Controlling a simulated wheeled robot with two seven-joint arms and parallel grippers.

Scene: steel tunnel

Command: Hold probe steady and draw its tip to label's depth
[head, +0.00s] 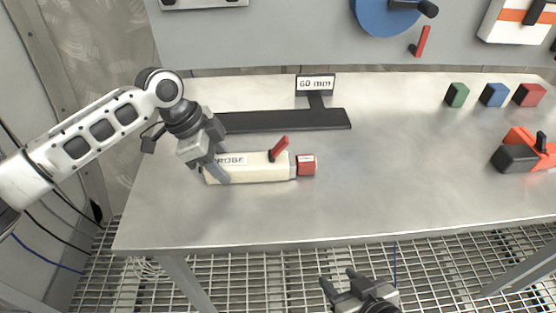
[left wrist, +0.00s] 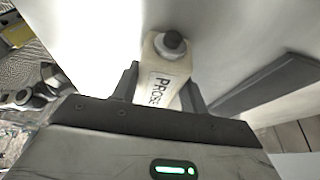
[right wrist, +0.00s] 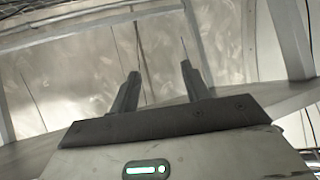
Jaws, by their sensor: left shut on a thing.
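The probe (head: 250,172) is a cream block lettered PROBE, lying on the steel table. It has a red lever (head: 279,148) on top and a red tip (head: 306,165) at its right end. My left gripper (head: 217,168) is shut on the probe's left part, across the lettering. The left wrist view shows the probe (left wrist: 167,75) between the fingers, with a dark round knob on its end. The label (head: 315,84) reads 60 mm and stands behind the probe. My right gripper (head: 343,280) is open and empty, in front of the table's front edge.
A long dark bar (head: 290,120) lies behind the probe, at the label's foot. Green (head: 457,95), blue (head: 493,95) and red (head: 529,95) blocks stand back right. An orange and black tool (head: 525,152) lies at the right. The table's middle right is clear.

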